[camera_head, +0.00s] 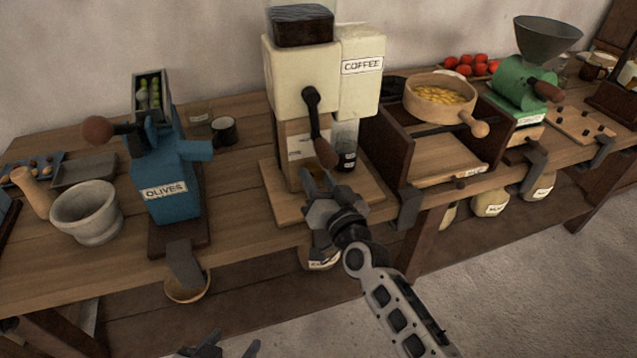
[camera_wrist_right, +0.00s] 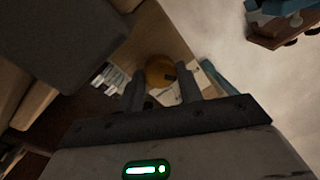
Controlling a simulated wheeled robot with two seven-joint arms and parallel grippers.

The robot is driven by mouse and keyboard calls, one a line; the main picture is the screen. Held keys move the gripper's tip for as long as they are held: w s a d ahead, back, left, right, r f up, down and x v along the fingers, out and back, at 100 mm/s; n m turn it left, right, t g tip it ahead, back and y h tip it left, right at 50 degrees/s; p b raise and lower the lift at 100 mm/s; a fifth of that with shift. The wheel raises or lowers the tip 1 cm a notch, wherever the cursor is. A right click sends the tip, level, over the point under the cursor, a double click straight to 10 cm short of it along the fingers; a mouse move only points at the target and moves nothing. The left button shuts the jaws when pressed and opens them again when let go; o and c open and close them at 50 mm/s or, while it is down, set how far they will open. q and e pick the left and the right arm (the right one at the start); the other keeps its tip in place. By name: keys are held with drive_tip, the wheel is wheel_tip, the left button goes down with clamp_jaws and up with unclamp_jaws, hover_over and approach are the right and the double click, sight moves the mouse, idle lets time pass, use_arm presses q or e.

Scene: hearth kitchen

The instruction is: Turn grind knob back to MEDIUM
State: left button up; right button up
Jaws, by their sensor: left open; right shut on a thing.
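The cream coffee grinder (camera_head: 290,72) stands on a wooden base at the middle of the bench, with a "COFFEE" label on its right part. Its dark crank (camera_head: 313,115) hangs down on the front and ends in a brown wooden handle (camera_head: 325,154). My right gripper (camera_head: 313,180) is at the lower front of the grinder, just below that handle. In the right wrist view a round orange-brown knob (camera_wrist_right: 160,70) with a dark mark sits between the fingers, with pale label paper behind it. Its setting cannot be read. My left gripper (camera_head: 222,348) is open and empty at the bottom edge.
A blue olive press (camera_head: 172,190) and a grey mortar (camera_head: 88,212) stand to the left. A wooden stand with a bowl (camera_head: 440,92) of yellow food and a green mill (camera_head: 517,80) stand to the right.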

drive_tip(key=shift+f+m+b, duration=0.1)
drive_tip(key=shift+m+b, duration=0.2)
drive_tip(key=shift+m, duration=1)
drive_tip(key=o, duration=1)
drive_tip(key=v, duration=1.6)
drive_tip(key=shift+f, duration=0.1)
